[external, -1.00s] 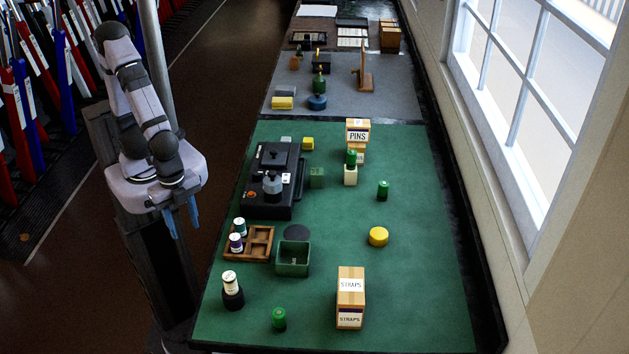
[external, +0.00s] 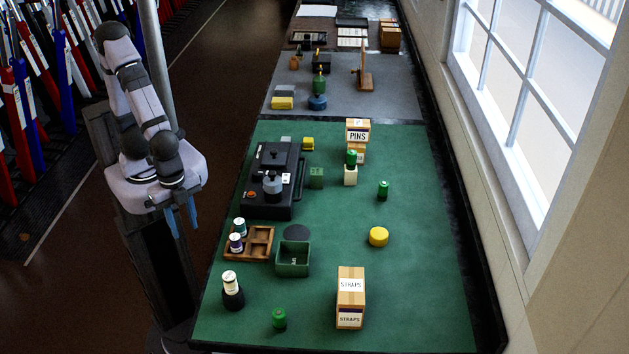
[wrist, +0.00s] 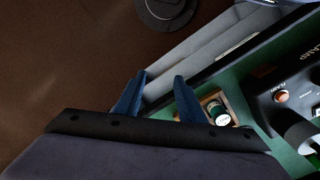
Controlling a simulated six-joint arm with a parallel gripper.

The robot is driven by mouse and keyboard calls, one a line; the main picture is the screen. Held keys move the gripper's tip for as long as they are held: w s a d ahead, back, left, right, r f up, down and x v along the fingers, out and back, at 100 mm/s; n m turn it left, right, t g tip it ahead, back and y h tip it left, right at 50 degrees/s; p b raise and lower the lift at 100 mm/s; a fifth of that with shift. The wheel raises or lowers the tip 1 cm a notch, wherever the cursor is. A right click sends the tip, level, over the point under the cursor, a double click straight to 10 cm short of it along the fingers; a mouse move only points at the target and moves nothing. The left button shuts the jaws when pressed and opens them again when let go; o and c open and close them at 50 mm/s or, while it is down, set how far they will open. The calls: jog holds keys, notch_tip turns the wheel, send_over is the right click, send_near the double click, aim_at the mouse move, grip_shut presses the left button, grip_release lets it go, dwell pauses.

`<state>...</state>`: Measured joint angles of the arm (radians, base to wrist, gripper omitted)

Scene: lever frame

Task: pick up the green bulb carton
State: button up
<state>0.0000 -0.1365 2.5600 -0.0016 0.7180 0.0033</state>
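A small green carton (external: 316,177) stands on the green mat, just right of a black case, in the external view. I take it for the bulb carton; its print is too small to read. My gripper (external: 182,222) hangs off the left side of the bench, well apart from the carton. In the wrist view its two blue fingers (wrist: 159,80) are spread with nothing between them. The carton is not clearly visible in the wrist view.
The black case (external: 270,178) with a grey knob lies between my gripper and the carton. A wooden tray (external: 262,244) and green open box (external: 293,268) are nearer. The mat's right-hand middle is mostly clear.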

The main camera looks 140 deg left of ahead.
aim_at(316, 174)
jog(key=shift+w, duration=0.1)
